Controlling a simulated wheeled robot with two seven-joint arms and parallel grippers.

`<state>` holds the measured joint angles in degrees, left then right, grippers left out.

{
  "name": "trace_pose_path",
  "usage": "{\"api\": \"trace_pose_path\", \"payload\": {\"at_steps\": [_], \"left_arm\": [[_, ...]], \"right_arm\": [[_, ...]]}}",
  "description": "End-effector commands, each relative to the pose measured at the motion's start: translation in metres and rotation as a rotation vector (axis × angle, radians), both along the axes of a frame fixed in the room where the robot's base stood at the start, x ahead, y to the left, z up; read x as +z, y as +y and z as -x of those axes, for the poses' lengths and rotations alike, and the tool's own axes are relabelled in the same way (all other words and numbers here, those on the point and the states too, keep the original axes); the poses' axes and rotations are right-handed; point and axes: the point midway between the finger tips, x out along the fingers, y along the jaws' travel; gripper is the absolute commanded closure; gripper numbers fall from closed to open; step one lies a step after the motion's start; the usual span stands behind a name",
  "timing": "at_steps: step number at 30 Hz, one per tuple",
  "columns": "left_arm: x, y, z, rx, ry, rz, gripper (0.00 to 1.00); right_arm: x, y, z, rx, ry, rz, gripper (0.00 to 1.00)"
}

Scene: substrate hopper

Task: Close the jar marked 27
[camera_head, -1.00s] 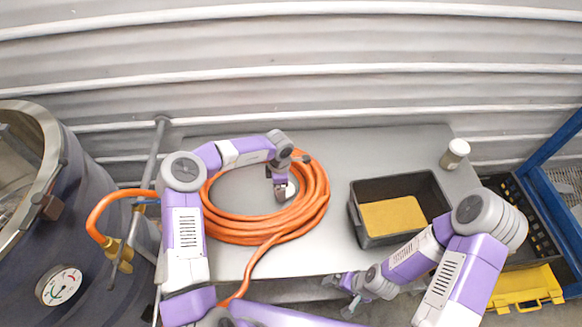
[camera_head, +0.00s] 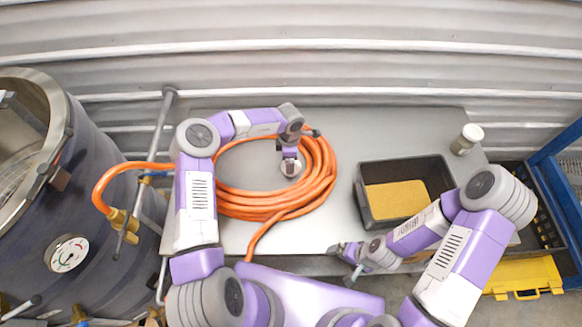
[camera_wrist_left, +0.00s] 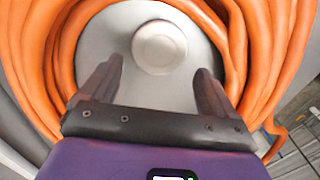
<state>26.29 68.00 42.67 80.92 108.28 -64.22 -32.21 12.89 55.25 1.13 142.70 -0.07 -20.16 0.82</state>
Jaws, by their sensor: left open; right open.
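A small jar (camera_head: 467,138) with a white top stands at the back right of the table; no number is readable on it. A round white piece (camera_wrist_left: 159,47), lid-like, lies inside the orange hose coil; it also shows in the head view (camera_head: 291,170), partly hidden by my left gripper. My left gripper (camera_head: 290,158) points down over this piece. In the left wrist view its open fingers (camera_wrist_left: 161,66) stand on either side, with the white piece ahead between them, not gripped. My right gripper (camera_head: 346,263) is open and empty at the table's front edge.
The orange hose coil (camera_head: 318,185) surrounds the left gripper's spot and runs to a large drum (camera_head: 105,190) at left. A dark bin (camera_head: 405,166) with tan material stands at right, between coil and jar. Bare table (camera_head: 370,130) lies behind the bin.

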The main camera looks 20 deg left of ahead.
Motion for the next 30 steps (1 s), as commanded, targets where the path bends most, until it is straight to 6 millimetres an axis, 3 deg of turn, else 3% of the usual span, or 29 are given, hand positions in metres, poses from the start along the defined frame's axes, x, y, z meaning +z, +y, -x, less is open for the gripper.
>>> {"api": "trace_pose_path", "payload": {"at_steps": [5,15,27,30], "left_arm": [[-0.004,-0.001,0.0,0.0,0.002,0.001,0.11],[-0.048,-0.004,-0.002,0.0,0.002,0.001,0.11],[-0.052,-0.003,-0.002,-0.001,0.0,-0.001,0.11],[-0.052,-0.003,-0.002,-0.001,0.0,-0.001,0.26]], "right_arm": [[0.001,0.0,0.0,0.0,0.0,0.0,0.0],[0.007,0.0,0.0,0.0,0.0,0.0,0.0],[0.007,0.0,0.0,0.0,0.0,0.0,0.0],[0.007,0.0,0.0,0.0,0.0,0.0,0.0]]}}
